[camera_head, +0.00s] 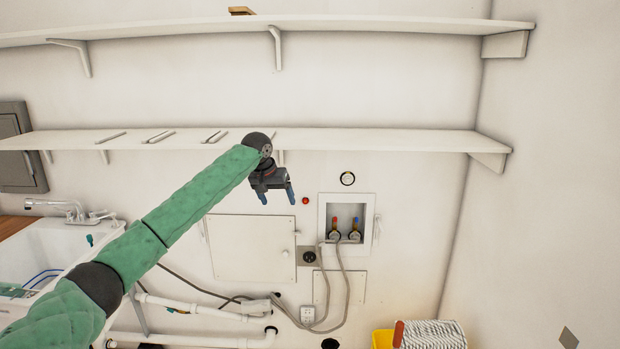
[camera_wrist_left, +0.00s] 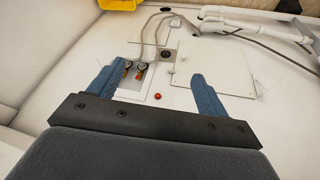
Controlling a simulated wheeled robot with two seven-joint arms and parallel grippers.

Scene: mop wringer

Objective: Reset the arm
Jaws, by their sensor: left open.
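My left arm reaches in from the left in the head view, wrapped in a green quilted sleeve and stretched up and to the right. My left gripper (camera_head: 277,196) is at its end, in front of the wall below the lower shelf, with its fingers pointing down. It is open and empty. In the left wrist view the two blue fingers of the gripper (camera_wrist_left: 155,84) are spread wide with nothing between them but the wall behind. My right gripper is in neither view.
A lower shelf (camera_head: 380,140) and an upper shelf (camera_head: 380,25) run along the wall. A valve box (camera_head: 346,218) with hoses is right of the gripper. A sink (camera_head: 45,250) stands at left. A yellow bucket (camera_head: 382,339) and a striped mop head (camera_head: 435,335) are at bottom right.

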